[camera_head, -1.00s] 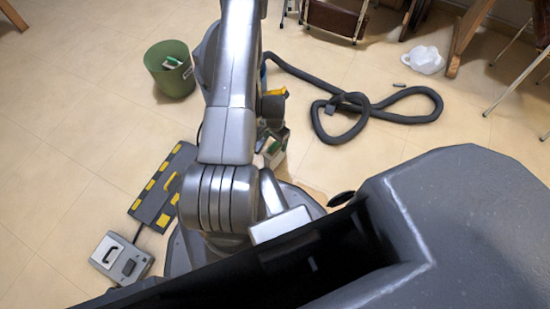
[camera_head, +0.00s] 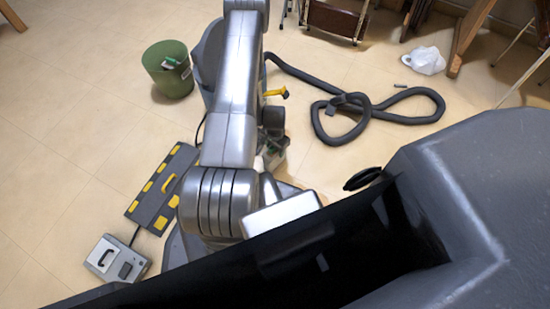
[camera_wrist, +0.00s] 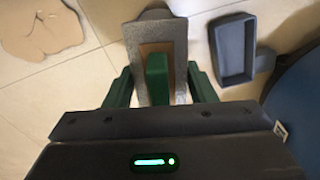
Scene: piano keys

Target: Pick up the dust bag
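In the wrist view, a grey upright piece with a tan inner panel and a green block, which looks like the dust bag (camera_wrist: 172,27), lies between the fingers of my gripper (camera_wrist: 160,80). The two dark green fingers stand wide apart, one on each side of it. Their tips are close to its edges; whether they touch it is not clear.
A flat tan shape (camera_wrist: 40,30) and a dark open tray (camera_wrist: 233,50) lie on the floor. A green bin (camera_head: 168,72), a coiled grey hose (camera_head: 380,112), a white bag (camera_head: 423,61), a dark case with yellow parts (camera_head: 160,190) and a grey box (camera_head: 117,261) surround my arm.

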